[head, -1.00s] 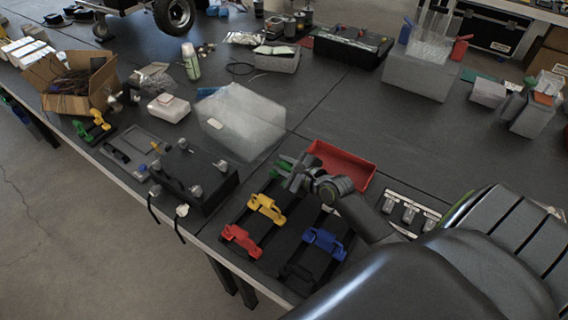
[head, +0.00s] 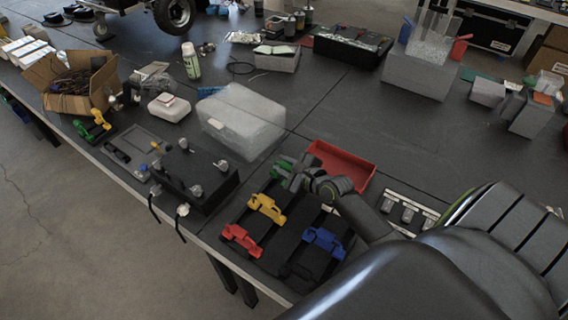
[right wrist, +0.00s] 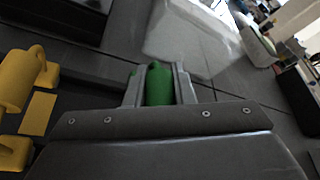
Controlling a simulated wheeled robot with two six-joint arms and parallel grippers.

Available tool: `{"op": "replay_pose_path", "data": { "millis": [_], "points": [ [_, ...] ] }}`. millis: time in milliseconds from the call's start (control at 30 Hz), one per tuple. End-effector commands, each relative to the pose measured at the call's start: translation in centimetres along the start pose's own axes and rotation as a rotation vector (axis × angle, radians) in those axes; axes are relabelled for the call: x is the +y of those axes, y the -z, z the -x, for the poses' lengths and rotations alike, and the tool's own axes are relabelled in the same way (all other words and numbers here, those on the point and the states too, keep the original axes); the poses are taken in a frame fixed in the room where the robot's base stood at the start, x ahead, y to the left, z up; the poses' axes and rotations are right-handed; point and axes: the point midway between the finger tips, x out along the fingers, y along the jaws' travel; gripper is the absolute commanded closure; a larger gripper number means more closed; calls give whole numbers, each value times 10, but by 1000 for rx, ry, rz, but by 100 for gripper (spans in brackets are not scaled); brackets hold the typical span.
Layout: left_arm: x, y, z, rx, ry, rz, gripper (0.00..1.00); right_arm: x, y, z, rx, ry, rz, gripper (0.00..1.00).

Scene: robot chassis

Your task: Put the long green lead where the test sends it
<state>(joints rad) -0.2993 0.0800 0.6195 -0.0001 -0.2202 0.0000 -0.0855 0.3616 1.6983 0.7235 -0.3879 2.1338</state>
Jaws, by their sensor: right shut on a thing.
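My right gripper (head: 292,175) is shut on a green lead (head: 280,169) at the far end of a black rack (head: 283,238). In the right wrist view the green lead (right wrist: 158,84) stands between the two fingers (right wrist: 160,88); its lower part is hidden. A yellow lead (head: 267,208), a red lead (head: 241,239) and a blue lead (head: 324,242) lie on the rack. Another green lead (head: 101,119) sits beside a yellow piece at the far left. A black test box (head: 193,178) with metal knobs stands left of the rack. My left gripper is not in view.
A red tray (head: 342,171) lies just behind and right of my right gripper. A clear plastic case (head: 240,121) stands behind the test box. A row of silver parts (head: 408,212) lies to the right. The table behind the red tray is mostly clear.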

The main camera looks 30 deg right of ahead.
Motion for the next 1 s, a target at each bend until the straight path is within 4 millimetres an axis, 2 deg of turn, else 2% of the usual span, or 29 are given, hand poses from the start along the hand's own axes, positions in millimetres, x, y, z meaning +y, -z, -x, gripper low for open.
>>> {"op": "replay_pose_path", "data": {
  "millis": [1000],
  "points": [
    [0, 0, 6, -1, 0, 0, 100, 0, 0, 0, -1, 1, 0, 100]
  ]
}}
